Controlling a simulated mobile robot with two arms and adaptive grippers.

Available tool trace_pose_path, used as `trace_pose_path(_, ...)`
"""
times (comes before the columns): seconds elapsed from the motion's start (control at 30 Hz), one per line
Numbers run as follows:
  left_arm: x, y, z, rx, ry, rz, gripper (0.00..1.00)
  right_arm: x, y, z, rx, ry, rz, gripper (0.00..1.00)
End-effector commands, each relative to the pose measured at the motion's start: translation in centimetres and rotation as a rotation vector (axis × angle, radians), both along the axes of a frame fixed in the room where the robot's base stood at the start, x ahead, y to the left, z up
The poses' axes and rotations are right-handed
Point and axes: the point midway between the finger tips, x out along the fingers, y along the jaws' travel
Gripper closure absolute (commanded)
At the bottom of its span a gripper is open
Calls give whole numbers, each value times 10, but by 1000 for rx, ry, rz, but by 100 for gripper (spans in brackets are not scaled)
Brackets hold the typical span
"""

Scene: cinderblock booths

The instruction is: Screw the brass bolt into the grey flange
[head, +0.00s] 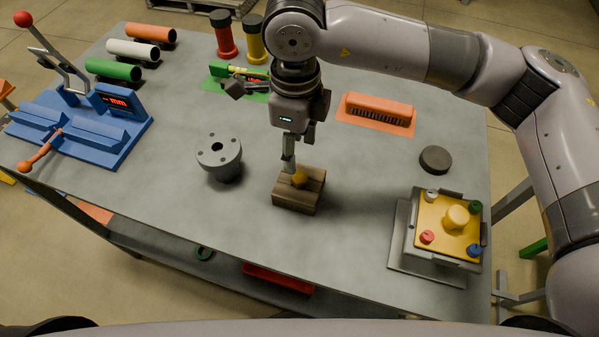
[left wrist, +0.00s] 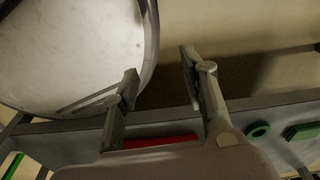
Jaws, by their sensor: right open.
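The brass bolt (head: 299,179) rests in a wooden block (head: 295,200) near the middle of the table; only its rounded brass part shows. The grey flange (head: 218,153), a round collar with a central hole and small holes around it, stands upright left of the block. My right gripper (head: 289,165) is open and points down just above the block; one finger reaches close beside the bolt. I cannot tell whether it touches it. My left gripper (left wrist: 160,77) is open and empty in the left wrist view, away from the bolt and flange.
A blue fixture (head: 85,130) and several tubes (head: 132,48) occupy the left. An orange brush (head: 378,113), a dark puck (head: 435,159) and a yellow-topped box (head: 448,226) with colored knobs are on the right. The table (head: 240,215) is clear between flange and block.

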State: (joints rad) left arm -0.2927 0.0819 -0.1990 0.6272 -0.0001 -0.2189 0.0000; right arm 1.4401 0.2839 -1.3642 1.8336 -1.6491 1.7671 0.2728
Motion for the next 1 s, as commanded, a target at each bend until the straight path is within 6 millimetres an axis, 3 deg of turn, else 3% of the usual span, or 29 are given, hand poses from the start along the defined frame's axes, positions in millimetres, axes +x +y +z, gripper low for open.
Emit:
trace_pose_path(0.2, -8, 0, 8, 1, 12, 0, 60, -1, 0, -27, 0, 1, 0, 52)
trace_pose_path(0.67, -11, -2, 15, -1, 18, 0, 60, -1, -2, -35, -1, 3, -1, 52)
trace_pose_path(0.83, -11, -2, 33, -1, 18, 0, 60, -4, -7, -59, -2, 5, 0, 52)
trace_pose_path(1.0, -11, -2, 35, -1, 18, 0, 60, -3, -5, -79, 2, 2, 0, 52)
